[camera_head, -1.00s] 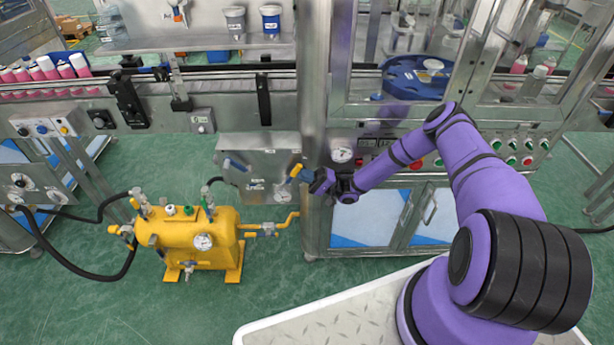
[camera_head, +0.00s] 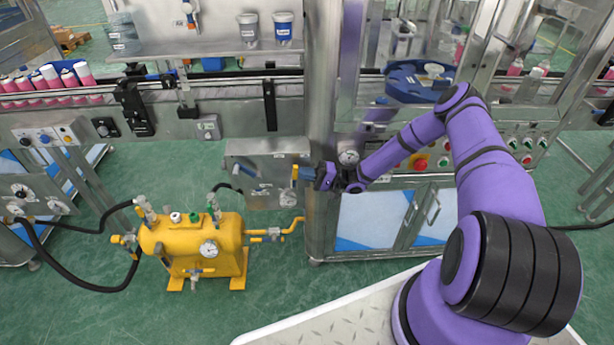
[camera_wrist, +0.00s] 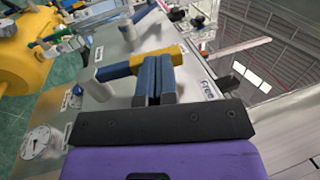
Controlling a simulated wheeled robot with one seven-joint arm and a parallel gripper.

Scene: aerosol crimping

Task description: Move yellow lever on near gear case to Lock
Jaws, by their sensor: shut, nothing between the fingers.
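The near gear case (camera_head: 268,160) is a grey metal box left of the cabinet post. Its yellow lever (camera_head: 295,174) stands roughly upright at the case's right side, right beside my gripper (camera_head: 308,173). In the wrist view, the yellow lever (camera_wrist: 170,54) runs from a grey pivot and dark blue section on the left to a yellow end behind my fingers. My gripper (camera_wrist: 154,78) has its blue fingers shut together, empty, against or just in front of the lever; contact is unclear. A "Free" label (camera_wrist: 209,90) lies right of the fingers. No Lock label is readable.
A blue-handled lever (camera_head: 237,166) is on the case's left. A yellow tank (camera_head: 195,245) with hoses and a gauge stands below left. The steel cabinet (camera_head: 380,222) is close on the right. A round gauge (camera_wrist: 37,143) shows at lower left in the wrist view.

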